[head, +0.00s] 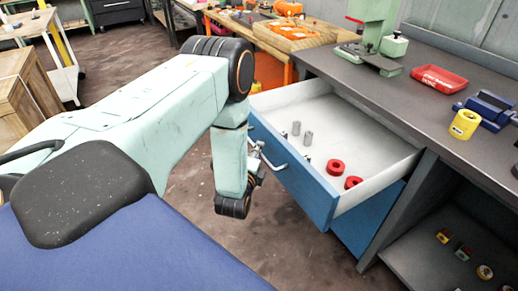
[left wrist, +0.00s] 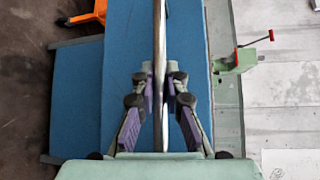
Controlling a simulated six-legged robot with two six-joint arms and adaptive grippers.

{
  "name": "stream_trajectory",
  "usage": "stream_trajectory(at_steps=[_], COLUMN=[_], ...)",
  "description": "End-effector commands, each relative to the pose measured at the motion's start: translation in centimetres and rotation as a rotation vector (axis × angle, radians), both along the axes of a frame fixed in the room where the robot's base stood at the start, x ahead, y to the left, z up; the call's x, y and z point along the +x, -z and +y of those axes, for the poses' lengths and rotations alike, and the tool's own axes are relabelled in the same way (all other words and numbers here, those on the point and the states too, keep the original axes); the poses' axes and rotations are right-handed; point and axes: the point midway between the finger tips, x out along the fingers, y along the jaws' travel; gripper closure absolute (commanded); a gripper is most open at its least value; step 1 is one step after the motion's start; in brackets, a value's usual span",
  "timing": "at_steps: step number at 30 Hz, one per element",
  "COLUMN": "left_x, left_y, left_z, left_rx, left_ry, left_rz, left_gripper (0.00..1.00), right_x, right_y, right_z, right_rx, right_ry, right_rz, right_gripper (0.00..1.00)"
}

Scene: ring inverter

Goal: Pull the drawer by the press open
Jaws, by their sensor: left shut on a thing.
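The drawer (head: 307,187) has a blue front and a pale inside, and it stands pulled well out from under the grey workbench. The green press (head: 378,22) stands on the bench above it; its red-tipped lever and green body show at the right in the left wrist view (left wrist: 238,60). My left gripper (head: 258,160) is at the drawer's metal handle (head: 272,164). In the left wrist view my left gripper (left wrist: 160,82) is shut on the handle bar (left wrist: 159,35), with a finger on each side. My right gripper is not in view.
Inside the drawer lie red rings (head: 335,166) and grey cylinders (head: 308,138). On the bench are a red tray (head: 439,78), a yellow ring (head: 464,124) and a blue vise (head: 488,108). Bare floor (head: 285,235) lies in front of the drawer.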

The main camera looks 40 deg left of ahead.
Motion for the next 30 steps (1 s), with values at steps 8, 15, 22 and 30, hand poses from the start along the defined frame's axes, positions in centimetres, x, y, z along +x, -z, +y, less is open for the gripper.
stream_trajectory(at_steps=[8,15,22,30], left_x=[-0.16,-0.22,-0.3,-0.45], left_y=[0.03,0.02,0.01,0.0], left_z=[0.07,0.1,0.13,0.05], left_rx=[0.0,0.001,0.001,0.0], left_ry=[0.0,0.0,0.0,0.0], left_rz=[0.0,0.0,0.0,0.0], left_gripper=[1.0,0.8,0.64,0.64], right_x=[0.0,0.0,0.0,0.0], right_y=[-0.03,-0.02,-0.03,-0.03], right_z=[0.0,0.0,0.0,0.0], right_rx=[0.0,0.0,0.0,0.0], right_ry=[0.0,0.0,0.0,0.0], right_rz=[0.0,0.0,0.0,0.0], right_gripper=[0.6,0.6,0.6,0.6])
